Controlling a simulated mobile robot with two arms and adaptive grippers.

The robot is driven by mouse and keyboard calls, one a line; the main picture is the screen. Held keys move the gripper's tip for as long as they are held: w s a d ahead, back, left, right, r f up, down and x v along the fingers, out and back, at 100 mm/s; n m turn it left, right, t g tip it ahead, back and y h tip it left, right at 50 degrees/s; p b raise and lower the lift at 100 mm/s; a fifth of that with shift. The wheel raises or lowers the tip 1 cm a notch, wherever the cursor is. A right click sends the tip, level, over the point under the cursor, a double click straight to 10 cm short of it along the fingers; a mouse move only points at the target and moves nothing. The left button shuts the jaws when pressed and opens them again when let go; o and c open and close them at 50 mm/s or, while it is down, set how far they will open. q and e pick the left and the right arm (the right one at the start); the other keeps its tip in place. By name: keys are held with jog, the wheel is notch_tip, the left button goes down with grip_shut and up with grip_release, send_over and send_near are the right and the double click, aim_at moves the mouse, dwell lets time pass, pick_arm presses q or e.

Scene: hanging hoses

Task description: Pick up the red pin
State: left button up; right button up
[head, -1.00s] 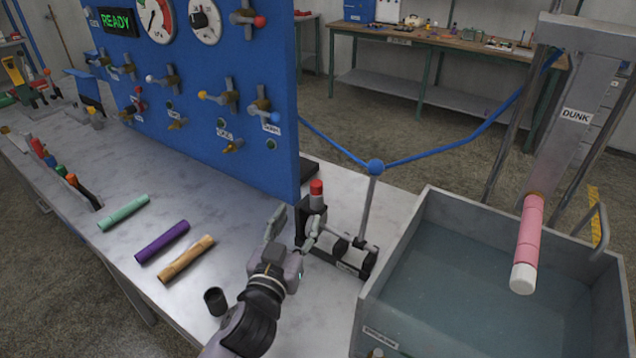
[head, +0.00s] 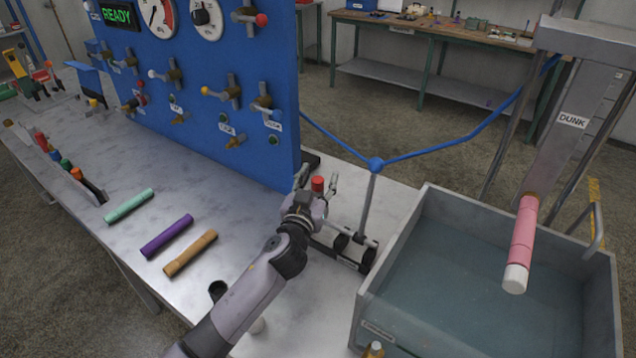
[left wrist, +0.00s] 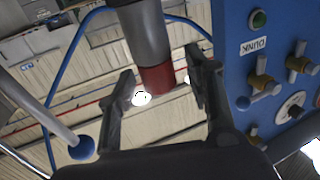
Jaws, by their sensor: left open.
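The red pin (head: 318,184) stands upright on the bench in a black stand, its red cap up. Its lower part is hidden behind my left gripper in the head view. My left gripper (head: 316,180) is open, with one finger on each side of the pin. In the left wrist view the pin's red end (left wrist: 157,78) and grey body (left wrist: 144,35) show between and beyond the open fingers (left wrist: 162,68). I cannot tell whether either finger touches it. My right gripper is not in view.
The blue panel (head: 210,90) rises close behind and left of the gripper. A post with a blue ball (head: 376,164) and hose stands just right. A water tank (head: 420,218) is further right. Green, purple (head: 167,236) and tan tubes lie on the bench at left.

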pick_arm(q)
grip_shut()
dwell(0.7)
